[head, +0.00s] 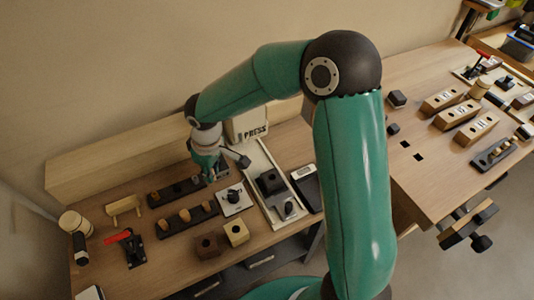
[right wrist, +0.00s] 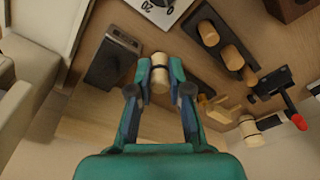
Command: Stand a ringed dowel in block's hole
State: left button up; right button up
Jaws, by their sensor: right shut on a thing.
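My right gripper (head: 209,176) is above the far part of the left bench, over the dark racks. In the right wrist view its fingers (right wrist: 160,78) are shut on a pale wooden dowel (right wrist: 160,74) with a dark ring. In the head view I cannot make out the held dowel clearly. A dark brown block (head: 207,246) and a lighter wooden block (head: 236,233) stand side by side near the bench's front; each shows a dark hole on top. My left gripper is in neither view.
A black rack (head: 163,230) holds wooden dowels; another black rack (head: 174,193) lies behind it. A white dial plate (head: 234,201) and a long pale rail fixture (head: 256,160) stand to the right. A red-handled clamp (head: 133,248) and a mallet (head: 76,228) are at the left.

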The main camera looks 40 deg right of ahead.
jog(key=s+d+r+n, duration=0.2)
jog(key=s+d+n, duration=0.2)
jog(key=n, duration=0.2)
notch_tip(320, 180, up, 4)
jog(key=b, duration=0.2)
send_over(271, 180)
jog(key=shift+y, duration=0.3)
jog(key=shift+w+d+f+b, duration=0.1)
jog(key=shift+f+b, duration=1.05)
jog(key=shift+f, duration=0.4)
jog(key=shift+w+d+f+b, duration=0.1)
jog(key=shift+f+b, duration=1)
jog(key=shift+f, duration=0.4)
jog(key=shift+s, duration=0.25)
jog(key=shift+f+b, duration=0.9)
jog(key=shift+f, duration=0.1)
jog(key=o, duration=0.8)
jog(key=shift+o, duration=0.8)
